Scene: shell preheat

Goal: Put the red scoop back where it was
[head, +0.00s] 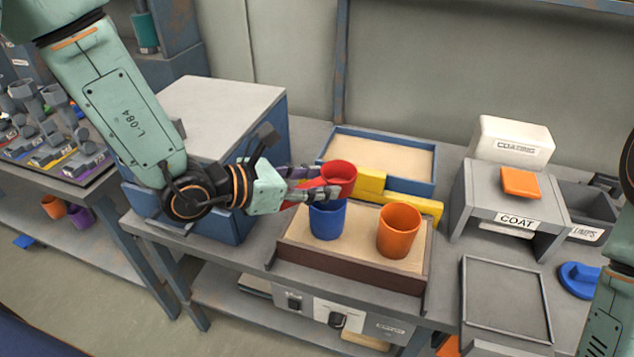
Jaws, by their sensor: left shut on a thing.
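The red scoop (340,174) is in my left gripper (312,190), whose fingers are shut on its handle side. The scoop's bowl is above a blue cup (327,222) and hides part of its rim. I cannot tell whether scoop and cup touch. An orange cup (397,238) stands to the right of the blue one. Both cups stand in a sand-coloured tray with a brown front (345,268). Part of my right arm shows at the right edge, but its gripper is not in view.
Behind is a blue-rimmed tray of pale material (385,155), with yellow blocks (412,203) before it. At right are the grey COAT stand (500,200) with an orange pad (520,183), a white COATING box (512,140), an empty grey tray (505,300) and a blue lid-like piece (580,278).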

